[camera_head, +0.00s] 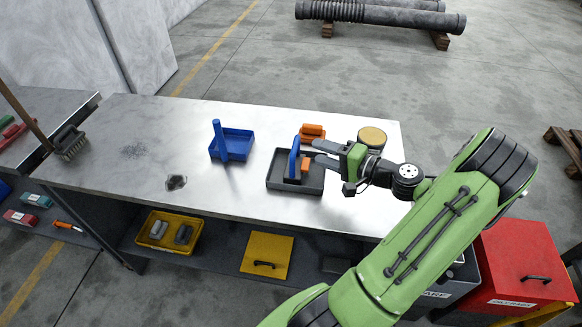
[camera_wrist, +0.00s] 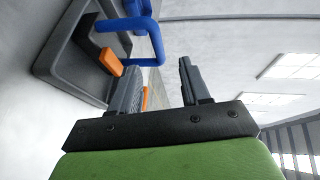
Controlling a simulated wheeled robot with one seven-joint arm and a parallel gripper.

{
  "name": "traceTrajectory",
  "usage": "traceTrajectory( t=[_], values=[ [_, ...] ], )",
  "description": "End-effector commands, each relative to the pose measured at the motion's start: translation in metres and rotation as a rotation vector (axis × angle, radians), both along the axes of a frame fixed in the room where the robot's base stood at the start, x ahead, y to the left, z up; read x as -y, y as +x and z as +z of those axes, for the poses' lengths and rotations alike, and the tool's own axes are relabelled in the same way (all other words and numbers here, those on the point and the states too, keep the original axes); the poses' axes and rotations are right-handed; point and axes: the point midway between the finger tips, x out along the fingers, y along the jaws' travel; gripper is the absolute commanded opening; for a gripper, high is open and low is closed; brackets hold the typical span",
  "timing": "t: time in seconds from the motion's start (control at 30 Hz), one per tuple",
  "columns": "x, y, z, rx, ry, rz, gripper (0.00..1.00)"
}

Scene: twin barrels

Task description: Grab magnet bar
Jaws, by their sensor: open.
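A dark grey tray (camera_head: 315,186) lies on the metal table. A blue looped handle (camera_head: 294,158) stands up in it, with an orange block (camera_head: 306,164) beside it. A second blue upright piece (camera_head: 219,140) is at a blue tray (camera_head: 238,142) to the left. I cannot tell for certain which one is the magnet bar. My gripper (camera_head: 320,153) is open and empty, just right of the handle in the dark tray. In the wrist view, the fingers of my gripper (camera_wrist: 157,70) are apart, and the blue handle (camera_wrist: 157,42) is beyond them, not between them.
A round can with a tan top (camera_head: 372,136) stands close behind my gripper. An orange tray (camera_head: 312,132) sits behind the dark tray. The left of the metal table (camera_head: 150,135) is mostly clear, with a brush (camera_head: 70,142) at its edge. A red bin (camera_head: 515,265) stands at right.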

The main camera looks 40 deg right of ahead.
Motion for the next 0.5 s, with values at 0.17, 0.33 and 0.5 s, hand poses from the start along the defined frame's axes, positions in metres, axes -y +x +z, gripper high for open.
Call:
traceTrajectory(
  t=[0.17, 0.33, 0.5],
  values=[
    [-0.007, 0.033, -0.007, -0.001, 0.000, 0.003, 0.47],
    [-0.011, 0.055, -0.013, 0.000, -0.001, 0.005, 0.47],
    [-0.016, 0.084, -0.018, -0.002, -0.001, 0.004, 0.47]
  ],
)
